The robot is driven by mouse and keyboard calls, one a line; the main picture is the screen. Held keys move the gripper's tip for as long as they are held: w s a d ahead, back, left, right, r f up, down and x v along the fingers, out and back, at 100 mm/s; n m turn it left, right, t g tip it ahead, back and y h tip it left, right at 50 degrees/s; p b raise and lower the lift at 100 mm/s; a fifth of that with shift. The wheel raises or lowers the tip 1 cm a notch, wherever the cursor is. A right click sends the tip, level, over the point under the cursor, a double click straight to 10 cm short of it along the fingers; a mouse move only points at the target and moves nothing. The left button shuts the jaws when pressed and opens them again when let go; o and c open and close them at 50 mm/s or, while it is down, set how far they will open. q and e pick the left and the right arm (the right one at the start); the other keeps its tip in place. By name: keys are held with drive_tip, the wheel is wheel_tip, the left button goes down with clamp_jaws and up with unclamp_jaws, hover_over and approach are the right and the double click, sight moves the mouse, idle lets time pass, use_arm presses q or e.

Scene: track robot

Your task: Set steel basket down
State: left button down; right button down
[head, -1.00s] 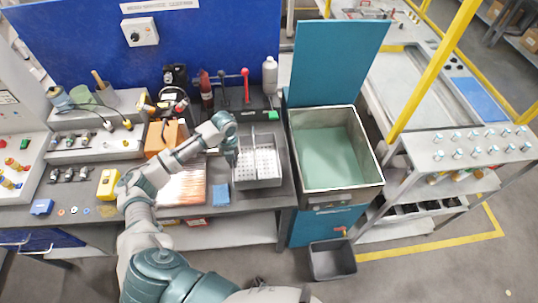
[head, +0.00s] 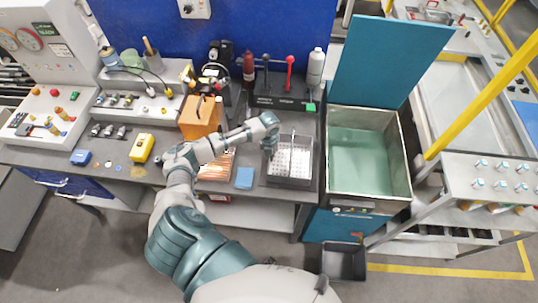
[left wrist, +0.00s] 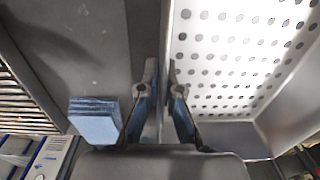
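The steel basket (head: 302,172), a perforated open box with an upright bar, is at the right end of the dark bench, just left of the washer tank. In the left wrist view its perforated floor (left wrist: 240,50) fills the right side. My left gripper (head: 271,146) is at the basket's left side. In the left wrist view the gripper (left wrist: 161,75) has its fingers close together, one on each side of the basket's thin upright wall. The basket looks level and at bench height; any gap beneath it cannot be told. My right gripper is out of view.
The washer tank (head: 340,190) with a raised teal lid (head: 388,55) stands right of the basket. A blue block (head: 244,178) lies to its left. An orange box (head: 200,118) and a rack with a red lever (head: 289,75) stand behind. A grey bin (head: 344,262) is on the floor.

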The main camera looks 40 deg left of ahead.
use_arm(q)
drive_tip(key=shift+d+r, duration=0.1)
drive_tip(key=shift+d, duration=0.35)
drive_tip(key=c, duration=1.8)
unclamp_jaws()
drive_tip(key=o, duration=0.4)
drive_tip(key=shift+o, duration=0.4)
drive_tip(key=shift+a+f, duration=0.25)
drive_tip(key=shift+a, duration=0.3)
drive_tip(key=shift+s+a, duration=0.1)
drive_tip(key=shift+a, duration=0.2)
drive_tip(key=shift+d, duration=0.5)
drive_tip(key=shift+r, duration=0.1)
wheel_tip(320, 180, up, 12)
drive_tip(key=shift+a+b, duration=0.2)
drive_tip(key=shift+b, duration=0.25)
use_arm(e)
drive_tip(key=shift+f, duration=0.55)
use_arm(q)
drive_tip(key=shift+a, duration=0.2)
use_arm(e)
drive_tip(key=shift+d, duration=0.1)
